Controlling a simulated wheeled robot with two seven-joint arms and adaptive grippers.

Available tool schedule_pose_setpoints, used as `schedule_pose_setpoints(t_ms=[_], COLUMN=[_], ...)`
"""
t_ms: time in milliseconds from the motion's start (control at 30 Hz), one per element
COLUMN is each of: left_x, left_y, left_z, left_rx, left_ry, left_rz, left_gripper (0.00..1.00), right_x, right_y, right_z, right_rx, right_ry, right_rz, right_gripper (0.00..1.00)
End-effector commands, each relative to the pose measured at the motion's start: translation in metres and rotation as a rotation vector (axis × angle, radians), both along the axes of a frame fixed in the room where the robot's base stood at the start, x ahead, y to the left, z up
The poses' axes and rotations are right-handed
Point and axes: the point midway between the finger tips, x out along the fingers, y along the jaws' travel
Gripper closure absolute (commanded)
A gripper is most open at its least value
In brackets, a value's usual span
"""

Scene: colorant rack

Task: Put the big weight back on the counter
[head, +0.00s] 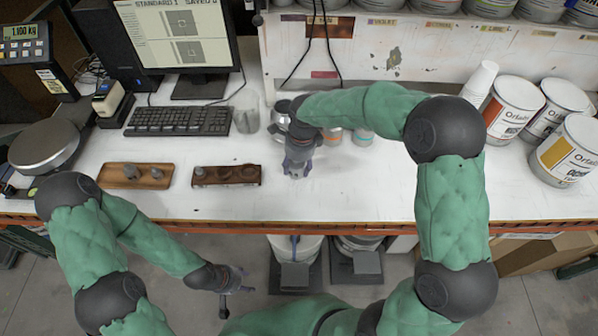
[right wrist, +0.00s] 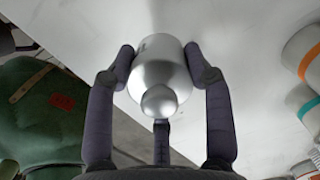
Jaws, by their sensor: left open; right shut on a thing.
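The big weight (right wrist: 162,72) is a silver metal cylinder with a round knob. In the right wrist view it sits between the dark fingers of my right gripper (right wrist: 159,58), which is shut on it. In the head view my right gripper (head: 296,168) points down over the white counter (head: 345,200), right of the dark wooden weight block, and hides the weight. I cannot tell whether the weight touches the counter. My left gripper (head: 236,286) is open and empty, in front of the counter's front edge and away from the weight.
A light wooden block (head: 112,178) and a dark wooden block (head: 226,181) hold small weights on the left. A keyboard (head: 178,121), a clear cup (head: 246,120) and a scale (head: 44,146) stand behind. Paint cans (head: 512,108) fill the right back. The front middle counter is clear.

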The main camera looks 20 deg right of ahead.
Motion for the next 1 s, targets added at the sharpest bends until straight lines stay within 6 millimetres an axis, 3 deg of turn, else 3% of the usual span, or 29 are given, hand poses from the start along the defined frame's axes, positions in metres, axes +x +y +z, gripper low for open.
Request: schedule_pose_setpoints(t_ms=[333, 767, 800, 867, 1000], left_x=[0.0, 0.0, 0.0, 0.0, 0.0], left_y=[0.0, 0.0, 0.0, 0.0, 0.0], left_z=[-0.006, -0.009, -0.009, -0.008, -0.008], left_rx=[0.0, 0.0, 0.0, 0.0, 0.0], left_ry=[0.0, 0.0, 0.0, 0.0, 0.0], left_rz=[0.0, 0.0, 0.0, 0.0, 0.0], left_gripper=[0.49, 0.49, 0.49, 0.49, 0.49], right_x=[0.002, 0.003, 0.001, 0.001, 0.001], right_y=[-0.007, -0.007, -0.006, -0.006, -0.006], right_z=[-0.034, -0.039, -0.041, -0.04, -0.04], right_rx=[0.0, 0.001, -0.001, -0.001, -0.001], right_ry=[-0.003, -0.004, 0.001, 0.001, 0.001], right_rz=[0.0, -0.001, 0.0, 0.0, 0.0], right_gripper=[1.0, 1.0, 0.39, 0.24, 0.24])
